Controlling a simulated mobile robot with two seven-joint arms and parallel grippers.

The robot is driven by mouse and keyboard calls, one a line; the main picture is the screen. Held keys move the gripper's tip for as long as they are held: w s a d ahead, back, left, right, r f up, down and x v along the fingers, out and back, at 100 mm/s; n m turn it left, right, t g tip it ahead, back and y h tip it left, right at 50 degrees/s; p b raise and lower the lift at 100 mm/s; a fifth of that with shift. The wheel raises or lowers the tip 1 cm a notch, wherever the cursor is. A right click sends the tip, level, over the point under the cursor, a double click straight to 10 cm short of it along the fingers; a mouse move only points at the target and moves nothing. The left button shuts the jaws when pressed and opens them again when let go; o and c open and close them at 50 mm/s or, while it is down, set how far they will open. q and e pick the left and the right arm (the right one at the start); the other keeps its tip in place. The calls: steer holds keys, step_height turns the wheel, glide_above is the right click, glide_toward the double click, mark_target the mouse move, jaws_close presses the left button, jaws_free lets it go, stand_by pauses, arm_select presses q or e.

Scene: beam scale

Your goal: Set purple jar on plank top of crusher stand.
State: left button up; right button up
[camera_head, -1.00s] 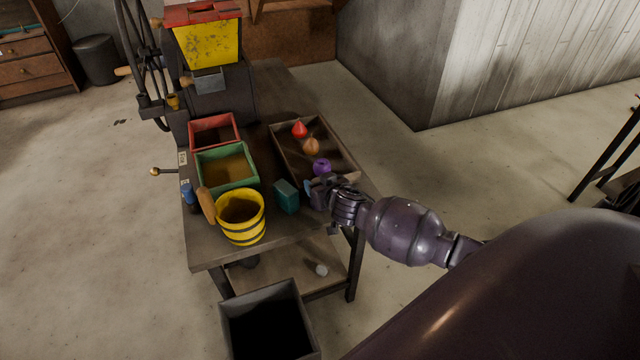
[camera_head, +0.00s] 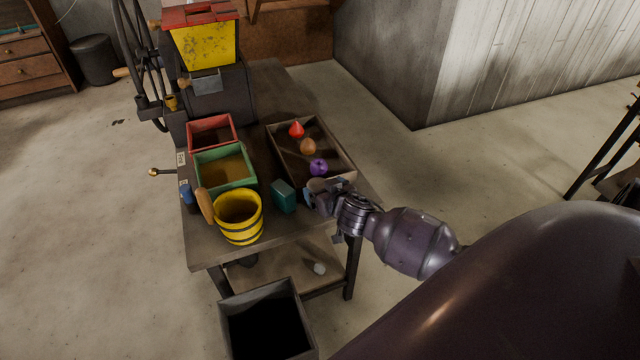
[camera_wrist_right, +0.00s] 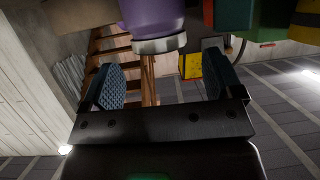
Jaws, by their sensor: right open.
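The purple jar (camera_head: 318,167) sits at the near end of a wooden tray (camera_head: 342,158) on the plank top (camera_head: 282,231) of the crusher stand. My right gripper (camera_head: 310,190) is open and empty at the near edge of the tray, just short of the jar. In the right wrist view the purple jar (camera_wrist_right: 152,14), with a pale metal band, shows at the top edge, beyond the open blue-padded fingers (camera_wrist_right: 160,84) and not between them. The jar's far side is hidden. My left gripper is not in view.
A teal block (camera_head: 283,196) stands left of my right gripper. The tray also holds a red (camera_head: 296,130) and an orange (camera_head: 308,146) item. A yellow bucket (camera_head: 238,232), green bin (camera_head: 225,183) and red bin (camera_head: 212,147) fill the left side. The front strip is bare.

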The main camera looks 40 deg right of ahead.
steer(key=s+a+f+n, duration=0.1)
steer(key=s+a, duration=0.2)
steer(key=s, duration=0.5)
steer(key=s+a+f+n+g+y, duration=0.1)
steer(key=s+a, duration=0.3)
steer(key=s, duration=0.5)
steer(key=s+a+f+n+g+y, duration=0.1)
steer(key=s+a+f, duration=0.2)
steer(key=s, duration=0.6)
steer(key=shift+a+f+p, duration=0.25)
steer(key=shift+p, duration=0.2)
steer(key=shift+s, duration=0.1)
